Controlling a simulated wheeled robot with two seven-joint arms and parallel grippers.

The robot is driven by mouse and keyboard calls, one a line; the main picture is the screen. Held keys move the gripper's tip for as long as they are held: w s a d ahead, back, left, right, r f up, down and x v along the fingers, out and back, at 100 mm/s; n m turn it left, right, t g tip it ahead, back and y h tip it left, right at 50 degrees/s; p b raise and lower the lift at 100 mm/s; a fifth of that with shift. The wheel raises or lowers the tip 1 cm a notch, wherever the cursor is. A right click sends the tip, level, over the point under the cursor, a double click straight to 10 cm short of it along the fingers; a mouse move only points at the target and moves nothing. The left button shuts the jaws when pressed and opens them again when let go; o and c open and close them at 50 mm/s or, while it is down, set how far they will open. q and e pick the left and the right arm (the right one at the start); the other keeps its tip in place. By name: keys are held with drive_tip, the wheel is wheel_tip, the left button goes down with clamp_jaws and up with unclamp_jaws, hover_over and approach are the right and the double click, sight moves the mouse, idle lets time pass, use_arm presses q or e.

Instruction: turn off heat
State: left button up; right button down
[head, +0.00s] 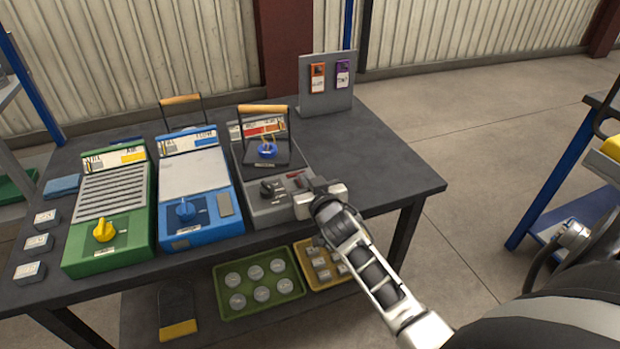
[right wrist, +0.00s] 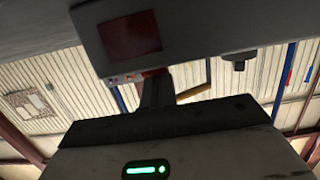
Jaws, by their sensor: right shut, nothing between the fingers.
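The grey unit (head: 282,214) with a red-marked label (head: 262,128) stands at the right of three units on the dark table. Its front panel has a dark knob (head: 268,190) and a small red part (head: 296,176). A blue ring-shaped item (head: 267,150) sits on its upper plate. My right gripper (head: 300,194) is shut and empty at the right side of this front panel, close to the knob. I cannot tell whether it touches the panel. The label's words are too small to read surely. My left gripper is out of view.
A blue unit (head: 207,226) and a green unit (head: 85,253) with a yellow knob (head: 104,230) stand to the left. A grey stand (head: 346,99) holds orange and purple tags. Trays lie on the shelf below. The table's right end (head: 395,170) is clear.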

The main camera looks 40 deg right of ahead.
drive_tip(key=r+p, duration=0.4)
drive_tip(key=shift+w+r, duration=0.2)
drive_tip(key=shift+r, duration=0.1)
drive_tip(key=shift+s+a, duration=0.1)
drive_tip(key=shift+s, duration=0.5)
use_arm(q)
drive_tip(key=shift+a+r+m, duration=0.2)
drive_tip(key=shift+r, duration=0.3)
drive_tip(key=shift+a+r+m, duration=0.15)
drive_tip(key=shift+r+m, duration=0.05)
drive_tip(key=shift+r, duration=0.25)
use_arm(e)
drive_tip(key=r+v, duration=0.1)
drive_tip(key=v, duration=0.7)
drive_tip(key=shift+r, duration=0.25)
drive_tip(key=shift+s, duration=0.1)
drive_tip(key=s+a+f+n+g+y, duration=0.2)
drive_tip(key=s+a+f, duration=0.3)
drive_tip(key=s+a, duration=0.3)
drive_tip(key=s+a+f+n+g+y, duration=0.3)
drive_tip(key=s+a+f, duration=0.3)
drive_tip(key=s+a, duration=0.2)
drive_tip(key=shift+a+y, duration=0.65)
drive_tip(key=shift+y, duration=0.25)
